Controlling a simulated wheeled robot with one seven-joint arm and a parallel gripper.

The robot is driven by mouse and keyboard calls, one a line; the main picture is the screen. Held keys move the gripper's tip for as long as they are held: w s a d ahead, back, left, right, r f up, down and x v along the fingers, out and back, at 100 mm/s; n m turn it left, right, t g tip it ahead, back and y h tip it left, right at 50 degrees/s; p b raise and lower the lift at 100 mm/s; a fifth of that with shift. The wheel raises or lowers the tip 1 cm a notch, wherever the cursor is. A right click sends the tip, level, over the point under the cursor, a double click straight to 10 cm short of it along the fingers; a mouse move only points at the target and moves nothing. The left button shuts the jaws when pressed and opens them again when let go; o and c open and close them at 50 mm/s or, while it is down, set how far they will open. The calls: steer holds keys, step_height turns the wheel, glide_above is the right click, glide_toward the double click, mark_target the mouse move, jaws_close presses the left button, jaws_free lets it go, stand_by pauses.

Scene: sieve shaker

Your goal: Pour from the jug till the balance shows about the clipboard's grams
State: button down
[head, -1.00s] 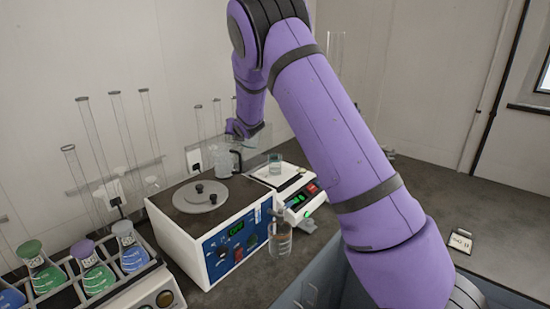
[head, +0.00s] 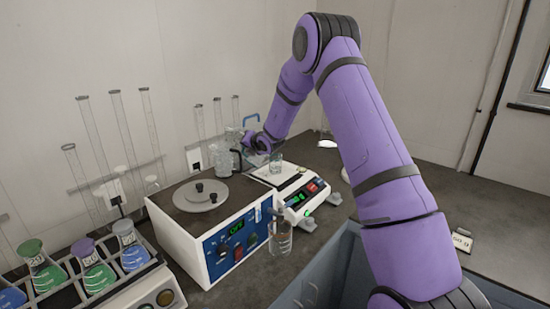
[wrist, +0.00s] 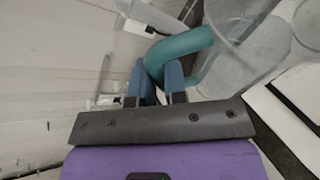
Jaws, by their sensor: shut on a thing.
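My gripper (wrist: 157,85) is shut on the teal handle (wrist: 180,45) of a clear jug (wrist: 232,45). One blue finger stands on each side of the handle. In the head view my gripper (head: 264,149) is beside the balance (head: 307,199), just left of and behind a small glass beaker (head: 276,163) on its pan. The jug's outline is faint in the head view, and I cannot tell its tilt or see its liquid. The balance display glows green but its digits are too small to read.
A white and blue sieve shaker box (head: 215,236) stands left of the balance. A clear vessel with a dark handle (head: 226,157) shows behind it. A glass (head: 281,240) stands in front. A flask rack (head: 85,285) is at lower left.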

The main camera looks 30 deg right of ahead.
steer(key=shift+d+r, duration=0.1)
steer(key=shift+d, duration=0.1)
steer(key=shift+d+r+m+y+p, duration=0.25)
steer(key=shift+r+p, duration=0.2)
steer(key=shift+p, duration=0.5)
stand_by(0.5)
steer(key=shift+d+m+y+p, duration=0.2)
steer(key=shift+m+y+p, duration=0.2)
steer(key=shift+p, duration=0.3)
stand_by(1.2)
steer(key=shift+p, duration=0.7)
stand_by(1.2)
steer(key=shift+a+n+h, duration=0.25)
steer(key=shift+a+h, duration=0.1)
steer(key=shift+a, duration=0.05)
steer(key=shift+a+f+n+h, duration=0.2)
steer(key=shift+f+n, duration=0.1)
steer(key=shift+f, duration=0.15)
steer(key=shift+a+f+n+h, duration=0.2)
steer(key=shift+f+n, duration=0.1)
steer(key=shift+f, duration=0.15)
steer(key=a+r+n+h+b, duration=0.2)
steer(key=a+r, duration=0.1)
steer(key=r, duration=0.4)
steer(key=shift+a+r+n, duration=0.15)
steer(key=shift+a+n, duration=0.15)
steer(key=shift+a, duration=0.05)
